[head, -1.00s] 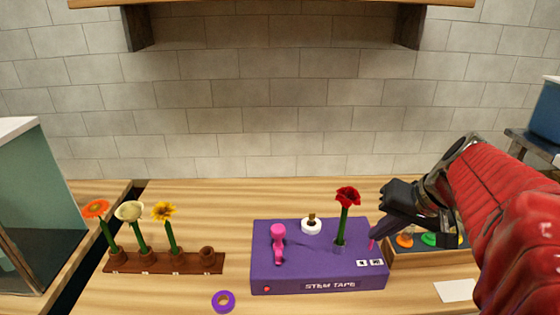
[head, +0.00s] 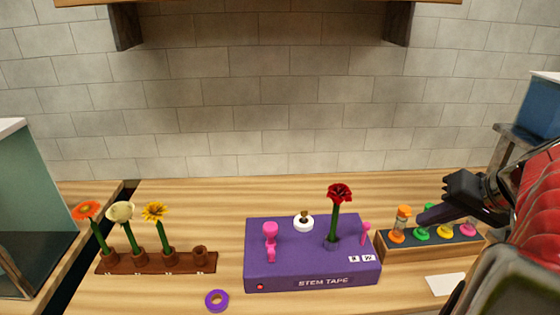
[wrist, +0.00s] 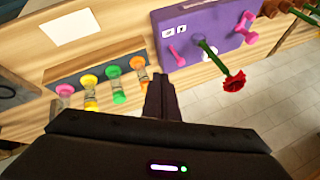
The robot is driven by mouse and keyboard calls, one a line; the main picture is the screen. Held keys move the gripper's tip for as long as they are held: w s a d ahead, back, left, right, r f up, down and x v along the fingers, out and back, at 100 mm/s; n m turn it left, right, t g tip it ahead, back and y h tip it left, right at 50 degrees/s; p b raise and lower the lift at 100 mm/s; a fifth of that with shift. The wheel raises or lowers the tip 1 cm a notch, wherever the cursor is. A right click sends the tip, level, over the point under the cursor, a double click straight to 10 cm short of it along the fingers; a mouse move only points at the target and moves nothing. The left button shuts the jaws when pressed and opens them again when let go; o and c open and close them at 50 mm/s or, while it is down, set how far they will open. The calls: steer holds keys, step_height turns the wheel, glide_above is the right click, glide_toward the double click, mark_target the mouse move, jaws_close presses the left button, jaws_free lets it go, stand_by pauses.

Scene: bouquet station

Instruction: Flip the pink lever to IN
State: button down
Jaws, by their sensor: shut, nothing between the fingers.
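The purple stem tape box (head: 312,283) stands on the table with a red flower upright in its top. The small pink lever (head: 366,233) stands at the box's right end, behind two small white labels (head: 361,258) that are too small to read surely. The lever also shows in the wrist view (wrist: 177,55), tilted and untouched. Which label it points to I cannot tell. A larger pink handle (head: 270,240) is on the box's left part. My gripper (head: 420,222) is shut and empty, right of the lever and apart from it; its fingers (wrist: 163,95) also show in the wrist view.
A wooden tray (head: 432,248) with several coloured-top bottles sits right of the box, close to my gripper. A white card (head: 446,284) lies in front. A brown flower rack (head: 185,263) and a purple tape ring (head: 216,300) are at left.

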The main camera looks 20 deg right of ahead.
glide_toward(364, 235)
steer(key=d+f, duration=0.2)
steer(key=d, duration=0.2)
steer(key=shift+w+a+f, duration=0.2)
steer(key=shift+w+a, duration=0.4)
steer(key=shift+w, duration=0.15)
steer(key=shift+w+a+f, duration=0.2)
steer(key=shift+w+a, duration=0.4)
steer(key=shift+w, duration=0.15)
